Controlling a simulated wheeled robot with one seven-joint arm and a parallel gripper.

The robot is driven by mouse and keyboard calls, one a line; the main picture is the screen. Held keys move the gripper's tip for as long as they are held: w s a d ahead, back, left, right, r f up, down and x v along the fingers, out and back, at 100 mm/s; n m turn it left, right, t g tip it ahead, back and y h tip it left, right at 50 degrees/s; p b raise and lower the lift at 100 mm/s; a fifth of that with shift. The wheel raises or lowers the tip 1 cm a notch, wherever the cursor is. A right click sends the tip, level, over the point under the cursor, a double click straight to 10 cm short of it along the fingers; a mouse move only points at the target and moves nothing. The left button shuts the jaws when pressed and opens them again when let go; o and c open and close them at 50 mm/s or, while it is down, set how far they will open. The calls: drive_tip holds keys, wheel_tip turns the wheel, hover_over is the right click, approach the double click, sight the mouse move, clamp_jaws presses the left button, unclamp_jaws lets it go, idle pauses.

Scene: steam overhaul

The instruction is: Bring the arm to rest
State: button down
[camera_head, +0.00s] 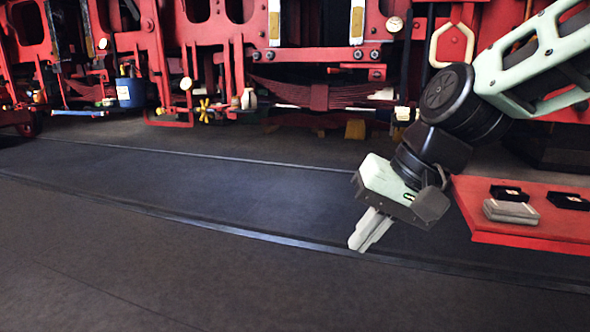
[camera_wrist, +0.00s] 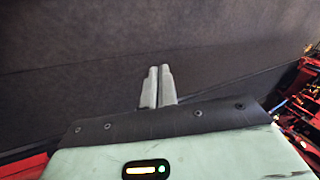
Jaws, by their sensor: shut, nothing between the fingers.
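My gripper (camera_head: 360,244) hangs over the dark floor (camera_head: 200,260) in the middle right of the head view, its fingers pointing down and slightly left. The fingers are shut together with nothing between them. In the wrist view, the two pale fingers of my gripper (camera_wrist: 157,72) lie side by side against plain dark floor. My arm comes in from the upper right of the head view and is bent at the dark joint above the gripper.
A red tray or board (camera_head: 490,238) with a grey block (camera_head: 510,211) and black items (camera_head: 509,192) lies just right of my gripper. Red machinery (camera_head: 320,95) spans the back, with a blue container (camera_head: 130,92) at left. The floor at left and front is clear.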

drive_tip(key=s+d+f+n+g+h, duration=0.1)
drive_tip(key=s+d+f+n+h, duration=0.1)
drive_tip(key=s+f+n, duration=0.45)
drive_tip(key=s+d+f+n+g+h, duration=0.15)
drive_tip(key=s+f, duration=0.25)
drive_tip(key=s, duration=0.5)
wheel_tip(320, 180, up, 21)
drive_tip(key=s+h+p, duration=0.1)
drive_tip(key=p, duration=2)
drive_tip(key=shift+d+t, duration=0.35)
drive_tip(key=shift+d, duration=0.05)
drive_tip(key=shift+r, duration=0.1)
